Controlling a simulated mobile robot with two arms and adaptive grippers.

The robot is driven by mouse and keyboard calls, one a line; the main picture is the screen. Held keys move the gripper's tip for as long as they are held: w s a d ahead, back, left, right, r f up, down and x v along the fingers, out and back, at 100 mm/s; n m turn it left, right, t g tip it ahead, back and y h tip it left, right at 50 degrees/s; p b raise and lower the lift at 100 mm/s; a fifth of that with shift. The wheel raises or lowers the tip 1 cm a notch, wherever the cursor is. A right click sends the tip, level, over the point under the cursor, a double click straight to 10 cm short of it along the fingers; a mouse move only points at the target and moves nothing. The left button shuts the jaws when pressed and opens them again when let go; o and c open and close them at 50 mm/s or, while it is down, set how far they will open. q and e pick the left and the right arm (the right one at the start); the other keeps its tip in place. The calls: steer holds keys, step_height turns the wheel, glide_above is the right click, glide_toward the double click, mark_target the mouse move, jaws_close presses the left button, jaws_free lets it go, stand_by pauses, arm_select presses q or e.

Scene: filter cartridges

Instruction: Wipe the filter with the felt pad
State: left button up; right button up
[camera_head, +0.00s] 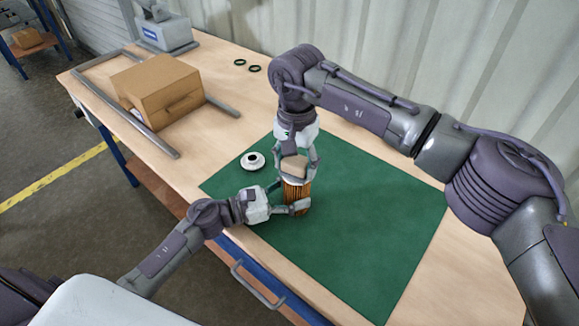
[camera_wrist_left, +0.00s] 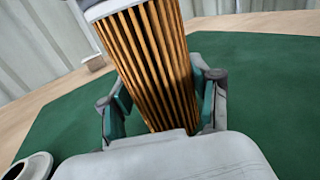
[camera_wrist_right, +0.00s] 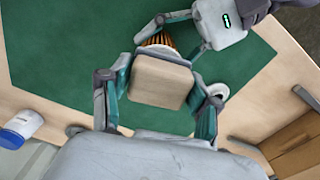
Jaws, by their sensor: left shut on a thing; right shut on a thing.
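The filter (camera_head: 297,192) is an upright cylinder with orange-brown pleats and a pale top cap, standing over the green mat (camera_head: 350,240). My left gripper (camera_head: 287,203) is shut around its pleated side; the left wrist view shows the filter (camera_wrist_left: 155,70) between the fingers. My right gripper (camera_head: 295,158) points down above and is shut on the felt pad (camera_head: 294,166), a beige block. In the right wrist view the pad (camera_wrist_right: 160,80) hides most of the filter (camera_wrist_right: 160,42). The pad is at the filter's top; I cannot tell whether they touch.
A white round part (camera_head: 252,160) with a dark centre lies at the mat's left corner. A cardboard box (camera_head: 160,90), grey bars and two black rings (camera_head: 247,65) are farther back on the wooden table. A white jar (camera_wrist_right: 22,125) shows in the right wrist view. The mat's right side is clear.

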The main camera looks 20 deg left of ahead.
steer(key=shift+w+d, duration=0.35)
steer(key=shift+w, duration=0.45)
steer(key=shift+w+d, duration=0.35)
steer(key=shift+w, duration=0.45)
steer(key=shift+s+a, duration=0.35)
steer(key=shift+s, duration=0.55)
steer(key=shift+s+a, duration=0.4)
steer(key=shift+s, duration=0.5)
steer(key=shift+s+a, duration=0.35)
steer(key=shift+s, duration=0.55)
steer(key=shift+w, duration=0.15)
steer(key=shift+w+d+f, duration=0.1)
steer(key=shift+w+d, duration=0.3)
steer(key=shift+w, duration=0.45)
steer(key=shift+w+d+r, duration=0.1)
steer(key=shift+w+d, duration=0.25)
steer(key=shift+w, duration=0.55)
steer(key=shift+w+d+f, duration=0.1)
steer(key=shift+w+d, duration=0.3)
steer(key=shift+w, duration=0.45)
steer(key=shift+r, duration=3.05)
